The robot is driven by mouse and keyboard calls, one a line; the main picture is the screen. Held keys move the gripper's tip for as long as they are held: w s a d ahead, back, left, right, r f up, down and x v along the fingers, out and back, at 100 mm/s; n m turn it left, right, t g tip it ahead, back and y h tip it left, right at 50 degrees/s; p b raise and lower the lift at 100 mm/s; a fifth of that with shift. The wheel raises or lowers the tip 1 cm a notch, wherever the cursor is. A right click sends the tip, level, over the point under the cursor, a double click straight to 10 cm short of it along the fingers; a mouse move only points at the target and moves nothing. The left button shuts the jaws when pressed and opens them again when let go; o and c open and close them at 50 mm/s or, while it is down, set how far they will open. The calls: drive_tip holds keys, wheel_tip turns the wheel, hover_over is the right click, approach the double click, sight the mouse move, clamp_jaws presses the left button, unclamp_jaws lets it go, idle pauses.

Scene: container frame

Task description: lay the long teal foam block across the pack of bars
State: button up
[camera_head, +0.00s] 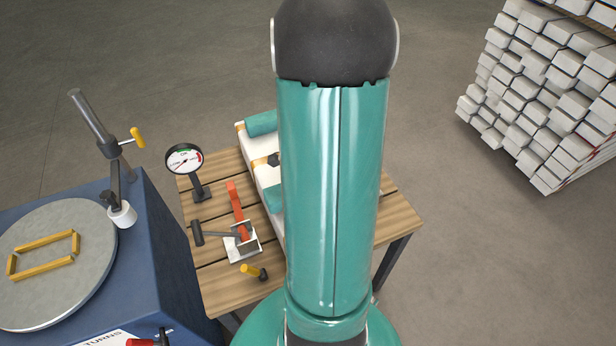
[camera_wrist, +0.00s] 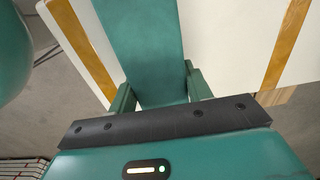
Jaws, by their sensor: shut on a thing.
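In the wrist view my gripper (camera_wrist: 160,92) is shut on the long teal foam block (camera_wrist: 140,40), with one finger on each side of it. The block runs away from the gripper over the white pack of bars (camera_wrist: 225,45); whether it touches the pack is unclear. The white pack with tan straps (camera_head: 256,163) lies on the wooden table in the head view, partly behind my arm. Teal pieces show at its far end (camera_head: 262,123) and nearer side (camera_head: 275,198); I cannot tell which is the held block. My gripper is hidden there.
The slatted table (camera_head: 213,240) also holds a dial gauge (camera_head: 185,160), a red-handled clamp (camera_head: 240,225) and a small yellow-handled tool (camera_head: 252,271). A blue machine with a round grey plate (camera_head: 95,285) stands left. Stacked white bars (camera_head: 545,95) stand at right, beyond open floor.

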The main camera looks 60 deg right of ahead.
drive_tip(key=shift+w+f, duration=0.1)
drive_tip(key=shift+f, duration=0.5)
drive_tip(key=shift+f, duration=0.55)
drive_tip(key=o, duration=1)
wheel_tip(320, 180, up, 14)
drive_tip(key=shift+f, duration=0.1)
